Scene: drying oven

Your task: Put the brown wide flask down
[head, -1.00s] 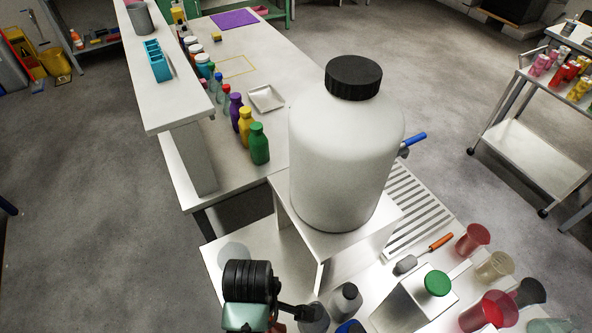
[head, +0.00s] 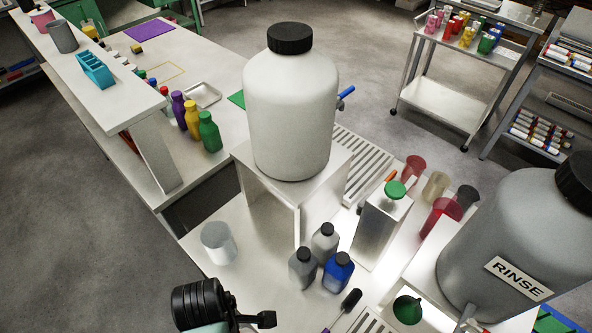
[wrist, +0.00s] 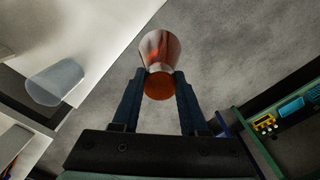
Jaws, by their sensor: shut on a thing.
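My gripper (wrist: 160,78) is shut on a flask (wrist: 158,48) in the wrist view. The flask has an orange-brown end towards me and a paler, reddish, flared part beyond. Grey floor shows behind it, beyond the edge of a white surface (wrist: 112,32). In the head view my black wrist and gripper parts (head: 264,319) are at the bottom edge, in front of the white bench (head: 262,285); the flask cannot be made out there.
A pale grey cylinder (head: 218,242) stands on the bench, with three small bottles (head: 324,243) to its right. A large white bottle (head: 291,110) stands on a raised stand. A grey RINSE container (head: 500,240) is at right. Bare bench lies around the cylinder.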

